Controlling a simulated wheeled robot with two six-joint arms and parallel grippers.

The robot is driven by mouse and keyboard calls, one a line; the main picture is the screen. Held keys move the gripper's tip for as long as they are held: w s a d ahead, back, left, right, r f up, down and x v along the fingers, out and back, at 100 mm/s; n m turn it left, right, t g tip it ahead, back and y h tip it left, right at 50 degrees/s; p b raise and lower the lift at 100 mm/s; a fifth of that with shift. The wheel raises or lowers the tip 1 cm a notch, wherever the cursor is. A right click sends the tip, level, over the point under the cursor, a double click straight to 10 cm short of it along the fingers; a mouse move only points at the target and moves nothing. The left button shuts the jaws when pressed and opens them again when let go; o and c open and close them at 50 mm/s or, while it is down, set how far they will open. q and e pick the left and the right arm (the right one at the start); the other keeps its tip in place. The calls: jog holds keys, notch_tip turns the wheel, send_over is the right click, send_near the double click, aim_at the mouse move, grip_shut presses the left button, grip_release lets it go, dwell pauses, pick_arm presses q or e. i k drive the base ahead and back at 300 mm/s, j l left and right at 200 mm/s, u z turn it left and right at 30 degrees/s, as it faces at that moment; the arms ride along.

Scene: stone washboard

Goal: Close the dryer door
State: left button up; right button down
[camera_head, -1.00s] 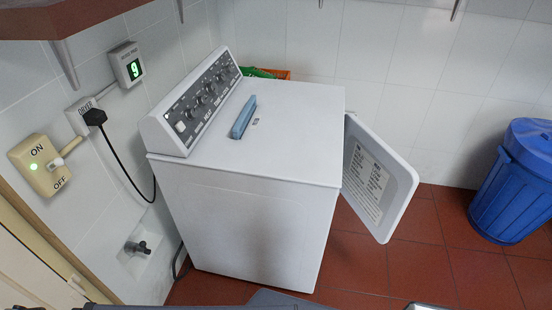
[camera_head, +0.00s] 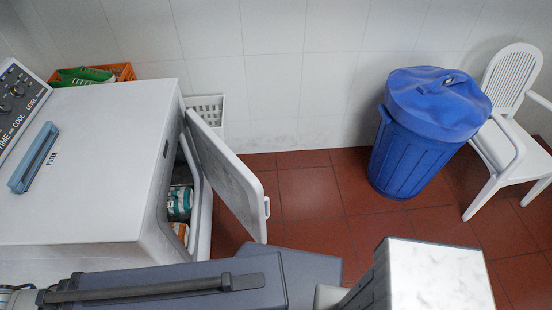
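The white dryer (camera_head: 95,170) stands at the left, with its control panel (camera_head: 18,95) at the far left edge. Its door (camera_head: 228,170) is open and swung outward on the right side, with a handle-like catch (camera_head: 266,207) at its free edge. Inside the opening some cans or packages (camera_head: 180,203) show. Neither of my grippers is in view; only grey and white parts of my own body show along the bottom edge.
A blue lidded bin (camera_head: 425,135) stands on the red tiled floor at the right, beside a white chair (camera_head: 510,125). A white basket (camera_head: 206,112) sits behind the door, and an orange crate (camera_head: 124,72) is behind the dryer. Floor between door and bin is clear.

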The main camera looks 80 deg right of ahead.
aim_at(240, 191)
jog(key=k+l, duration=0.15)
jog(key=l, duration=0.25)
jog(key=k+l+z, duration=0.15)
jog(key=l, duration=0.3)
jog(key=k+l, duration=0.2)
jog(key=l, duration=0.2)
jog(key=k+l+z, duration=0.15)
jog(key=l, duration=0.3)
jog(key=k+l, duration=0.1)
jog(key=l, duration=0.3)
jog(key=k+l+z, duration=0.1)
jog(key=l, duration=0.35)
jog(key=i+l, duration=0.35)
jog(key=k+z, duration=0.1)
jog(key=k, duration=0.4)
jog(key=k+j+z, duration=0.15)
jog(key=k+j, duration=0.35)
jog(key=j, duration=0.1)
